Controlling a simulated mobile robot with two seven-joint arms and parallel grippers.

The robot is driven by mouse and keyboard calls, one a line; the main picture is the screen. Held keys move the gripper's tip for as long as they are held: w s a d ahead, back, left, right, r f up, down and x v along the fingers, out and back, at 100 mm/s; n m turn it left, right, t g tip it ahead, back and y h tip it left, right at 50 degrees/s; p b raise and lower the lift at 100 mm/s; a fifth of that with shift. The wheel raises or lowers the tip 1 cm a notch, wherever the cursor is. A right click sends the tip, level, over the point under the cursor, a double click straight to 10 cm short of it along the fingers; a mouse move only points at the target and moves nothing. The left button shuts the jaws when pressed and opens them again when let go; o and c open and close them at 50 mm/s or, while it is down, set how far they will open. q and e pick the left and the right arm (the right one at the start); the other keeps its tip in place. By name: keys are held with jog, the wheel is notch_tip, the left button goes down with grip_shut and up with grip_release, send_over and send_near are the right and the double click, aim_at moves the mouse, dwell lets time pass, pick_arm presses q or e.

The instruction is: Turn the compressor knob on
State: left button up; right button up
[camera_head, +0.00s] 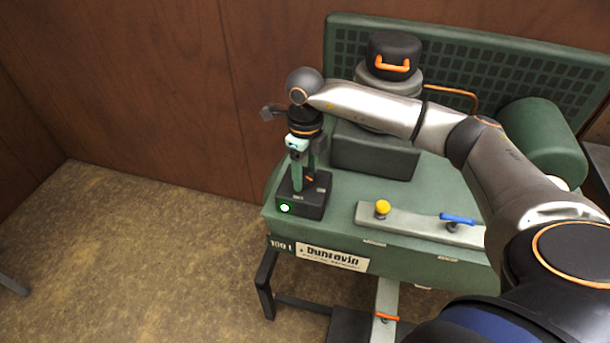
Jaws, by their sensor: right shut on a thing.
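The compressor (400,255) is a green tank with a "100 L" mark and a name plate on its front. A black switch box (315,210) stands at its left end, with a lit green lamp (285,208) on its front. My right gripper (304,180) points down over this box, its fingers shut on the knob on top. A small orange part (309,180) shows between the fingers; the rest of the knob is hidden by them. My left gripper is not in view.
A grey manifold bar with a yellow knob (383,208) and a blue lever (457,218) lies on the tank, right of the box.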

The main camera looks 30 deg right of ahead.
aim_at(305, 176)
jog(key=n+b, duration=0.1)
jog(key=n, duration=0.4)
jog(key=shift+b, duration=0.35)
jog(key=shift+r+n, duration=0.1)
jog(key=shift+n, duration=0.3)
jog(key=o, duration=1.4)
jog(key=shift+c, duration=0.2)
notch_tip(305, 176, up, 12)
jog(key=shift+r, duration=0.2)
